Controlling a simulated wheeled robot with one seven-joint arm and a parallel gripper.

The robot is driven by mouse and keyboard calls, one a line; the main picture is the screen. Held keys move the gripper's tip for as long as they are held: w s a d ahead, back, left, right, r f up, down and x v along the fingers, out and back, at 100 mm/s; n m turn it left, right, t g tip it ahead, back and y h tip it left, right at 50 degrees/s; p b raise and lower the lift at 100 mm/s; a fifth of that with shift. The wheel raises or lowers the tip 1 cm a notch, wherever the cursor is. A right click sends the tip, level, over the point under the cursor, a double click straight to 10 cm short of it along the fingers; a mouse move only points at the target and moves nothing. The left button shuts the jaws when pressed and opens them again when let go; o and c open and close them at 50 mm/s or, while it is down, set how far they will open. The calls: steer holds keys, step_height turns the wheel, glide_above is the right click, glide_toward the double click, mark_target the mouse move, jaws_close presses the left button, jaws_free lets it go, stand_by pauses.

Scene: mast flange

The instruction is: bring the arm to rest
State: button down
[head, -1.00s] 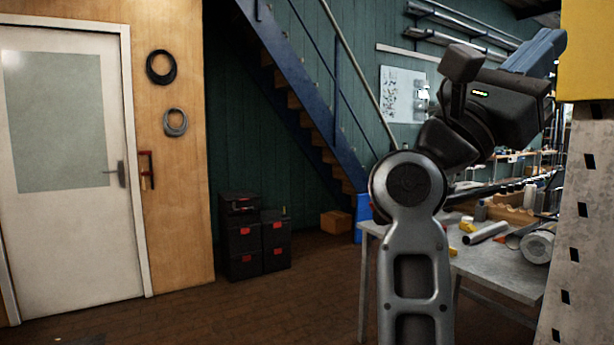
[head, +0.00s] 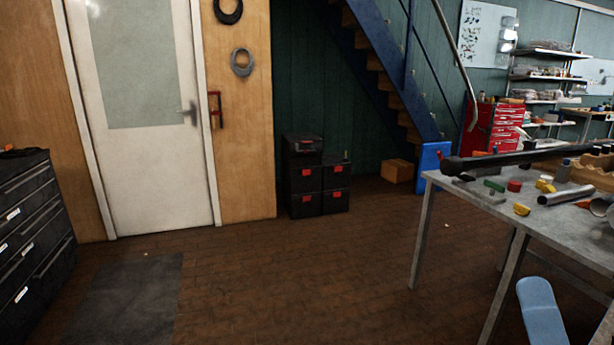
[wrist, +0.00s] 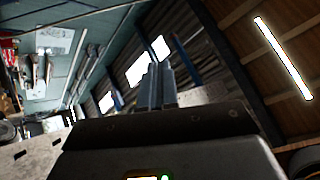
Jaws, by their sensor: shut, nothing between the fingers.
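My gripper (wrist: 160,72) shows in the wrist view, with its dark body across the bottom and its two blue-grey fingers close together. The fingers are shut and hold nothing. They point up toward the wall windows and ceiling, and touch nothing that I can see. In the head view the gripper cannot be made out. A rounded light-blue piece (head: 542,312) shows at the lower right there; I cannot tell what it is.
A grey workbench (head: 465,205) with a long dark bar (head: 535,157), tubes and small parts stands at the right. Black drawers (head: 30,235) stand at the left edge, black boxes (head: 320,178) and a blue staircase (head: 385,70) at the back. The middle floor is clear.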

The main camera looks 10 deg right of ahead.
steer(key=s+a+f+n+g+y, duration=0.2)
steer(key=s+f+n+g, duration=0.3)
steer(key=s+f, duration=0.4)
steer(key=s+a+f+n+g+y, duration=0.3)
steer(key=s+f+n+g, duration=0.3)
steer(key=s+f, duration=0.3)
steer(key=s+n, duration=0.1)
steer(key=s, duration=0.2)
steer(key=shift+s+a+f, duration=0.2)
steer(key=shift+a+f, duration=0.1)
steer(key=shift+a, duration=0.05)
